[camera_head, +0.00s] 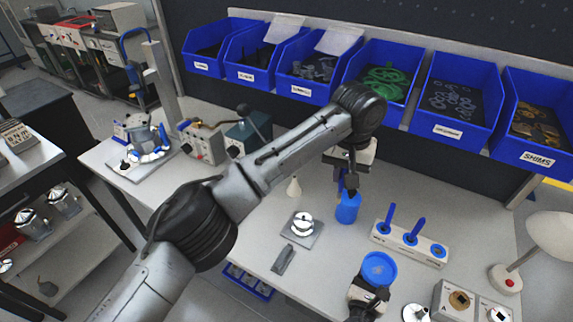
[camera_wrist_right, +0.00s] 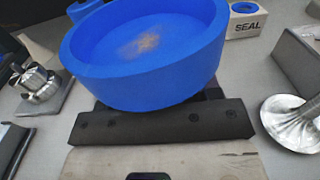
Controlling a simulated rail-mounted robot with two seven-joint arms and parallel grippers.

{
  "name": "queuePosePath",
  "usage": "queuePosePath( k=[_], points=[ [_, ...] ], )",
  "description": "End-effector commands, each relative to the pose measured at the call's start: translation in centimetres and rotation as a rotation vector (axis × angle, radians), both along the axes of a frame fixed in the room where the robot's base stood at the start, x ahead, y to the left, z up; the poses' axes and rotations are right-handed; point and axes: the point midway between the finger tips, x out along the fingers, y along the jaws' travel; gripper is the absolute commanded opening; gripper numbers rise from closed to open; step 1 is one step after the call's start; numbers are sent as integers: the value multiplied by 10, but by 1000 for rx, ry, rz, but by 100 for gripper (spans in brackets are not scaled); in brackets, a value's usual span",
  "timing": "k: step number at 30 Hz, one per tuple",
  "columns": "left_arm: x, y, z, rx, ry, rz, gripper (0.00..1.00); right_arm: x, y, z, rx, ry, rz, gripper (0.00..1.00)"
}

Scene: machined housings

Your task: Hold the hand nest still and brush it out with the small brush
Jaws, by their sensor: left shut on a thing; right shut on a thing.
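The hand nest (camera_head: 379,268) is a round blue cup at the table's front. It fills the top of the right wrist view (camera_wrist_right: 145,70), with a brownish dusty patch on its floor. My right gripper (camera_head: 368,292) is shut on it from the near side and holds it upright. My left gripper (camera_head: 347,182) is pointed down farther back, shut on what seems to be the small brush, mostly hidden by the fingers. A blue pot (camera_head: 347,209) stands directly below those fingers. I cannot tell whether the brush is still inside the pot.
A pale block with blue pegs (camera_head: 408,243) stands right of the pot. A metal part on a grey plate (camera_head: 302,233) and a dark grey bar (camera_head: 283,260) lie left. A lamp (camera_head: 549,236) is at right. Blue bins (camera_head: 459,100) line the back.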

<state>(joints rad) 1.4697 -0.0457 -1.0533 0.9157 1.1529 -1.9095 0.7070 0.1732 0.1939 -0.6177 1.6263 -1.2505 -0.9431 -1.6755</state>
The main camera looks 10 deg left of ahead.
Motion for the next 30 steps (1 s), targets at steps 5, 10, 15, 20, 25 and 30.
queuePosePath(
  k=[5, 10, 15, 20, 25, 30],
  points=[
    [-34, -81, 7, 1, 0, -108, 0, 0, 0, 0, 0, 0, 0, 30],
    [-63, -133, -1, 0, 1, -164, 0, 0, 0, 0, 0, 0, 0, 30],
    [-80, -157, -18, -1, 2, -169, 0, 0, 0, 0, 0, 0, 0, 30],
    [-78, -154, -38, 0, 2, -109, 0, 0, 0, 0, 0, 0, 0, 30],
    [-69, -139, -48, -1, 0, -7, 0, 0, 0, 0, 0, 0, 0, 30],
    [-70, -135, -49, -1, 0, 57, 0, 0, 0, 0, 0, 0, 0, 30]
  ],
)
